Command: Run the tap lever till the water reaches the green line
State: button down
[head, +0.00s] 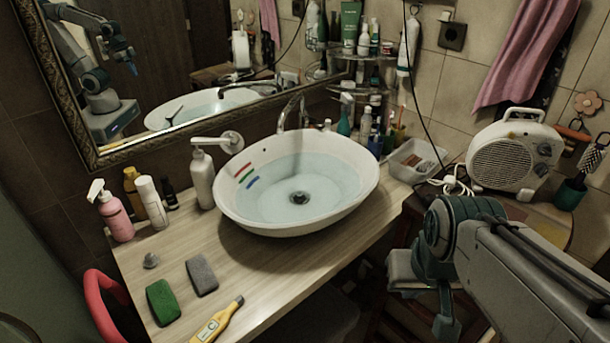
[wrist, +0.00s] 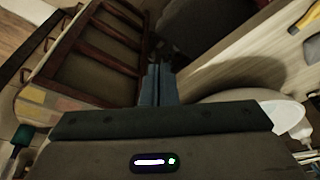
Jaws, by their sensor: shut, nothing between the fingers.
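The white oval basin (head: 345,205) stands on the wooden counter and holds pale, clear water (head: 325,180). On its inner left wall are a red line at the top, a green line (head: 246,175) in the middle and a blue line below. The water's edge lies below the green line, close to the blue one. A chrome tap (head: 293,112) rises behind the basin. My gripper (wrist: 157,75) is shut and empty, low at the counter's right, away from the lever.
A white soap bottle (head: 202,180) stands just below the lever. A white heater (head: 512,158) stands at the right.

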aim_at(306, 119)
jog(key=z, duration=0.05)
jog(key=k, duration=0.65)
jog(key=u, duration=0.3)
jog(key=i, duration=0.6)
jog(key=z, duration=0.6)
jog(key=i, duration=0.55)
jog(key=z, duration=0.6)
